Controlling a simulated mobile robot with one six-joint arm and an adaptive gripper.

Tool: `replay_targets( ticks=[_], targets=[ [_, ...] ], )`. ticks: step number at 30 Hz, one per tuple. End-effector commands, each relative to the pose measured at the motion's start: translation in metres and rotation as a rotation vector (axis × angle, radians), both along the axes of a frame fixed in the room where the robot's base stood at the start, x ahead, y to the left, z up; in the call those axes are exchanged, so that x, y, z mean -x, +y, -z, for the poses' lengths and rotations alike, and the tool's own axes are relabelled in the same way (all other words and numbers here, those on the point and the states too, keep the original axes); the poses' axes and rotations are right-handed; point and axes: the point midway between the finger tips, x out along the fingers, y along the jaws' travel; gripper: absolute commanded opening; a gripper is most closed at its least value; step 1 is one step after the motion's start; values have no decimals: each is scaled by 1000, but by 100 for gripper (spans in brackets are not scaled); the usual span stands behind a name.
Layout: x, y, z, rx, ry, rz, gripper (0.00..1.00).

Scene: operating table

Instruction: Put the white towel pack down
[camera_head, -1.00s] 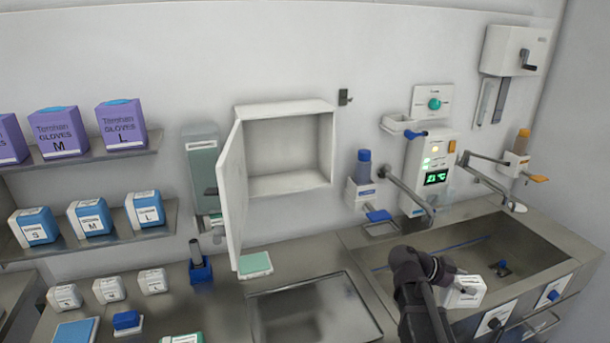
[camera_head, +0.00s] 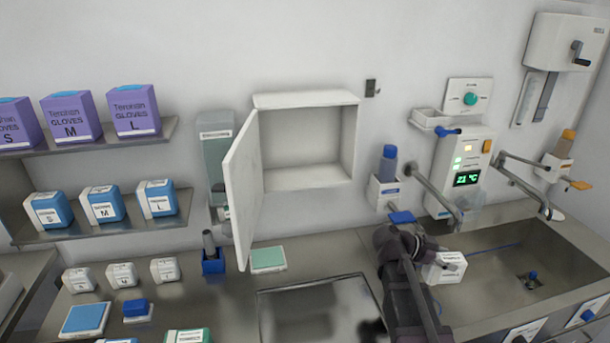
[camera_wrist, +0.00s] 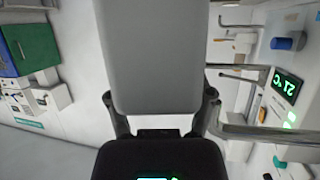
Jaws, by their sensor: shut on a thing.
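My gripper (camera_head: 428,254) is shut on a white pack (camera_head: 446,267) with small dark print on one face. In the head view it is in front of the left end of the sink, to the right of the steel tray. In the wrist view the pack (camera_wrist: 152,55) shows as a large plain pale block between my two fingers (camera_wrist: 160,104). It hides most of what lies behind it. I cannot tell from these views how high the pack is above the counter.
A steel tray (camera_head: 312,305) lies left of my arm. A green-topped pack (camera_head: 268,260) sits behind it, by the open cabinet door (camera_head: 243,195). Several small white packs (camera_head: 122,275) stand at left. The sink (camera_head: 490,285) and tap (camera_head: 433,190) are at right.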

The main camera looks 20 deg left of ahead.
Motion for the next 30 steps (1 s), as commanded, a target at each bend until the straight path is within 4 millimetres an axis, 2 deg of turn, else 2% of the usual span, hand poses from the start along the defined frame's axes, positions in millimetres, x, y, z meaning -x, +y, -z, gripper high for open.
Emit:
replay_targets(
  ticks=[8,14,20,30],
  targets=[
    [2,-1,-2,-1,-2,-2,14],
    [2,11,-16,-2,1,-38,14],
    [5,38,-43,-4,3,-125,14],
    [17,101,-100,-8,7,-328,14]
  ],
)
